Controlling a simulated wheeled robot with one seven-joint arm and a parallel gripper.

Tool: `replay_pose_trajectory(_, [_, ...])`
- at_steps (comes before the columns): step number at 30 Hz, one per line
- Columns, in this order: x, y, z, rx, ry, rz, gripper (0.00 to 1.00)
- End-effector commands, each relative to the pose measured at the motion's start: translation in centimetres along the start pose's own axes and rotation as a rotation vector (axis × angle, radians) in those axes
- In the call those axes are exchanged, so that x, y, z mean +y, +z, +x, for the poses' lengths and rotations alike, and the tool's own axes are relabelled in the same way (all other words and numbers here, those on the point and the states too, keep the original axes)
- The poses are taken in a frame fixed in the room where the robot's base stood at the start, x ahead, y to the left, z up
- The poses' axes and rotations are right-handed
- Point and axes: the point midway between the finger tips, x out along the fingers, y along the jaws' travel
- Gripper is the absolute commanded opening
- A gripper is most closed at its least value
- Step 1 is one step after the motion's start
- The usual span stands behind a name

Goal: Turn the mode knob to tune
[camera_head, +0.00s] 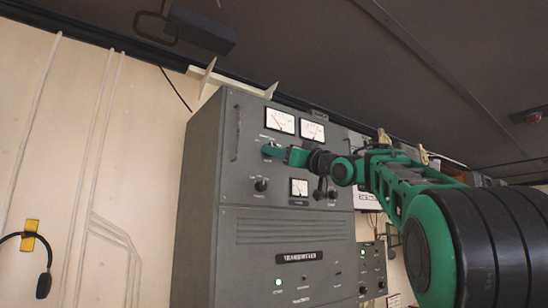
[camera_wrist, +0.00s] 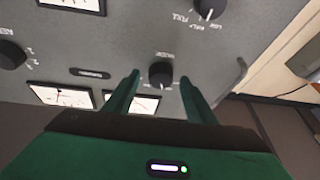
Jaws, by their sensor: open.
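A round black knob (camera_wrist: 160,74) sits on the grey panel. In the wrist view it appears between my two green fingertips, with small labels around it. The labels are too small to read surely, so I cannot confirm that it is the mode knob. My gripper (camera_wrist: 159,76) is open, with one finger on each side of the knob in the picture and a gap visible on both sides. I cannot tell whether the tips reach past its face. In the head view my gripper (camera_head: 272,151) is at the cabinet's upper left front and hides this knob.
The transmitter cabinet (camera_head: 283,225) carries two upper meters (camera_head: 280,121) (camera_head: 312,130) and a lower meter (camera_head: 299,187). Another knob (camera_head: 261,185), also in the wrist view (camera_wrist: 210,8), is below my gripper. A further knob (camera_wrist: 12,55) is at the wrist view's left. A handle (camera_head: 237,133) stands nearby.

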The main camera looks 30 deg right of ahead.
Motion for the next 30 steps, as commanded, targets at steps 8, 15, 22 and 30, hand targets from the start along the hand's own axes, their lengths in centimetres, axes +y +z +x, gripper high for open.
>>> replay_pose_trajectory(8, [-0.14,0.0,0.85,0.0,-0.002,0.001,0.51])
replay_pose_trajectory(15, [-0.17,0.0,0.82,0.0,-0.002,0.002,0.27])
replay_pose_trajectory(22, [-0.21,0.0,0.82,0.0,-0.002,0.004,0.1])
replay_pose_trajectory(30, [-0.46,0.0,0.81,0.006,0.024,0.073,0.1])
